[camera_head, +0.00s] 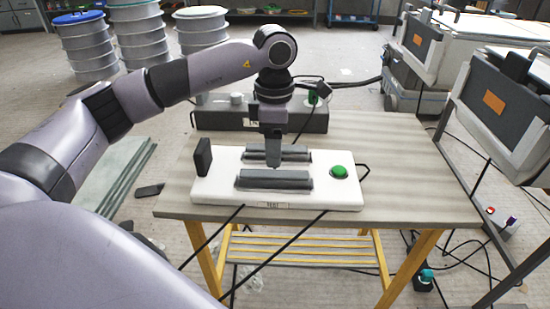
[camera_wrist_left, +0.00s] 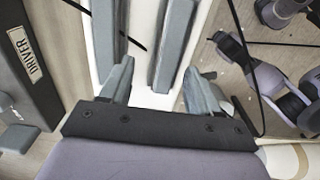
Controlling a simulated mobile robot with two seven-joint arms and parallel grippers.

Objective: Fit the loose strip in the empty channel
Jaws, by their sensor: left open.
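A white fixture board (camera_head: 225,190) lies on the table. It carries two long grey strips side by side: a front strip (camera_head: 273,180) and a rear strip (camera_head: 290,153). I cannot tell which is loose or which channel is empty. My left gripper (camera_head: 273,160) points down over the board, partly hiding the rear strip. In the left wrist view, the left gripper (camera_wrist_left: 158,88) has its fingers apart with nothing held. One strip (camera_wrist_left: 172,45) runs ahead between the fingers' lines, the other strip (camera_wrist_left: 105,25) beyond the left finger. My right gripper is not seen.
A green button (camera_head: 339,171) is at the board's right end, and a black block (camera_head: 203,157) stands at its left end. A dark grey box (camera_head: 225,117) is behind, labelled DRIVER in the wrist view (camera_wrist_left: 25,60). Cables cross the table. The table's right side (camera_head: 420,180) is clear.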

